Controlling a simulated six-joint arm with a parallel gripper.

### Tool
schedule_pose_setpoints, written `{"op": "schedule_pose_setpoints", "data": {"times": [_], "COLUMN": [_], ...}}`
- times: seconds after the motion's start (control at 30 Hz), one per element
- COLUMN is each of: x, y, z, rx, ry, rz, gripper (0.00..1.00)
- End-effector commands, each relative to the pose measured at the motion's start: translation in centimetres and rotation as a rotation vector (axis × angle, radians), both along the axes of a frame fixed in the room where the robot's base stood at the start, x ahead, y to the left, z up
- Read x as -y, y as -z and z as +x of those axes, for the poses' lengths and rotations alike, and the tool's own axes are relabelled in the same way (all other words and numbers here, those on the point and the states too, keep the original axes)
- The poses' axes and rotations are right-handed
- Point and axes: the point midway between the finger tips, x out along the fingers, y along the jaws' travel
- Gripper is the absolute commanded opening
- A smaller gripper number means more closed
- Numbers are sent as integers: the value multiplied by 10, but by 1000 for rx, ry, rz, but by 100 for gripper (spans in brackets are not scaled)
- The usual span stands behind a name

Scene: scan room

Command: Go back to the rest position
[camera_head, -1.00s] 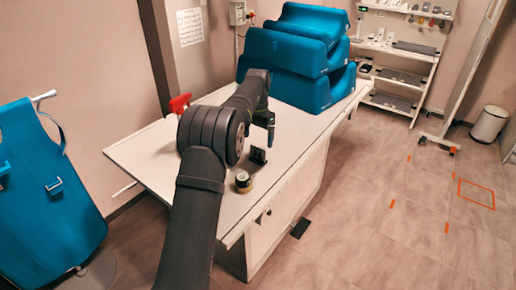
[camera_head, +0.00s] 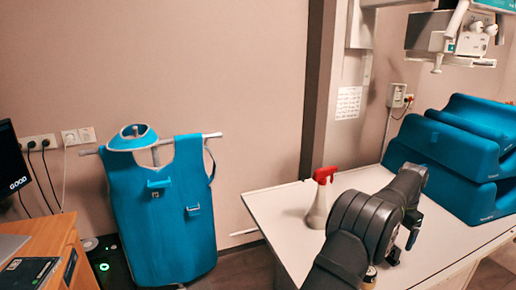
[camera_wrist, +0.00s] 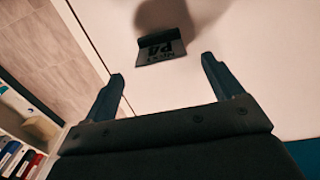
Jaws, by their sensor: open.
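My gripper (camera_wrist: 165,85) is open in the wrist view, its two fingers apart with nothing between them. It hangs above the white table (camera_head: 285,207). A small dark block with light lettering (camera_wrist: 162,48) stands on the table beyond the fingertips, apart from them.
A white spray bottle with a red head (camera_head: 319,200) stands left of my arm. Blue foam cushions (camera_head: 450,150) are stacked at the table's right. A blue apron (camera_head: 165,215) hangs on a stand. A wooden desk (camera_head: 50,262) is at the left.

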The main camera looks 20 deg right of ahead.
Motion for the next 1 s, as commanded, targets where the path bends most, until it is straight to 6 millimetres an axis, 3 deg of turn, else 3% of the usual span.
{"op": "schedule_pose_setpoints", "data": {"times": [0.4, 0.5, 0.7, 1.0], "x": [-1, 1, 0, 0], "y": [85, 63, 45, 41], "z": [0, 0, 0, 0], "rx": [-1, 2, 0, 0], "ry": [0, 0, 0, 0], "rz": [3, -3, -1, 1], "gripper": [85, 85, 85, 85]}}
